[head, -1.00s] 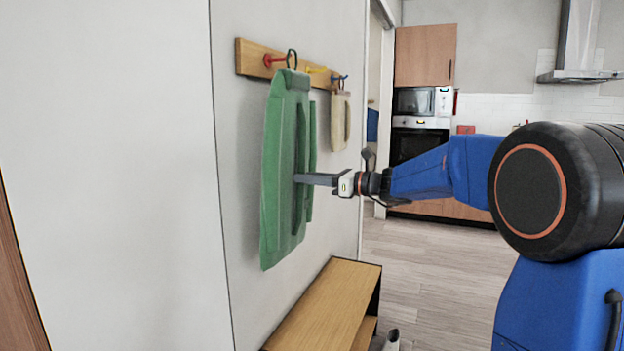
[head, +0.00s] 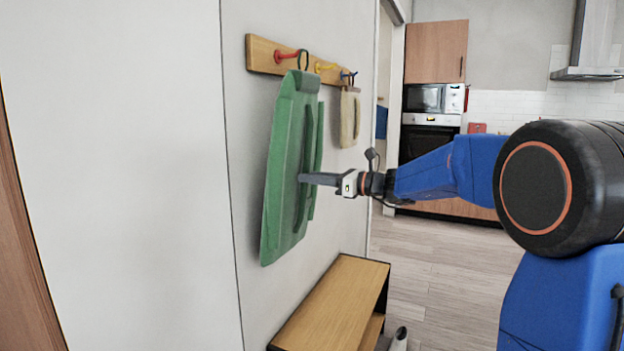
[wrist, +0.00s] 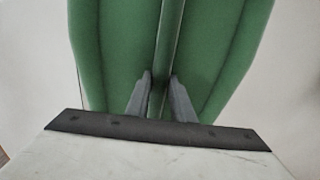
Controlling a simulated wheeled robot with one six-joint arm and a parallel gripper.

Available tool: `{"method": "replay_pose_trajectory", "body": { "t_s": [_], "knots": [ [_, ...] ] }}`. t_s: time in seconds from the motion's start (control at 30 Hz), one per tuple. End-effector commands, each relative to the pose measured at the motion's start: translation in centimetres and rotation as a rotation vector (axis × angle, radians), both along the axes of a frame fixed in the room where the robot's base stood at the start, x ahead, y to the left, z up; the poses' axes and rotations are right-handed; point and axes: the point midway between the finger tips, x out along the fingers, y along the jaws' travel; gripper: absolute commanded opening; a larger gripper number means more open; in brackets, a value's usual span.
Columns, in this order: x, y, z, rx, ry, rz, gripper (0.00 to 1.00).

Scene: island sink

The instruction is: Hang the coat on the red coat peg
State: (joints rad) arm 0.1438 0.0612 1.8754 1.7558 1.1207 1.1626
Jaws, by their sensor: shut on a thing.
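The green coat (head: 285,150) is upright but tilted in front of the wall, its top leaning right and its lower end to the left. Its dark loop (head: 303,60) is at the outer end of the red coat peg (head: 287,55); I cannot tell whether it is around the peg or just in front of it. My gripper (head: 303,178) is shut on the coat's middle ridge, coming from the right. In the wrist view, the two fingers (wrist: 159,80) pinch this narrow green ridge. The coat hides part of the wall behind it.
The wooden peg rail (head: 262,54) also bears a yellow peg (head: 325,67) and a blue peg (head: 348,75). A beige item (head: 350,117) hangs to the right of the coat. A wooden bench (head: 335,300) stands below. Open floor lies to its right.

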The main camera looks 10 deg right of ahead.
Motion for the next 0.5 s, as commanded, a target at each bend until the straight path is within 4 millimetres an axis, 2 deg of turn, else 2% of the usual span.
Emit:
{"method": "replay_pose_trajectory", "body": {
  "t_s": [0.13,0.17,0.23,0.5],
  "knots": [
    [-0.01,-0.02,0.09,0.0,-0.001,0.0,0.0],
    [-0.01,-0.02,0.09,0.001,-0.001,0.0,0.26],
    [-0.01,-0.02,0.09,0.001,-0.001,0.0,0.43],
    [0.0,-0.04,-0.01,0.001,0.001,0.0,0.43]
  ]
}}
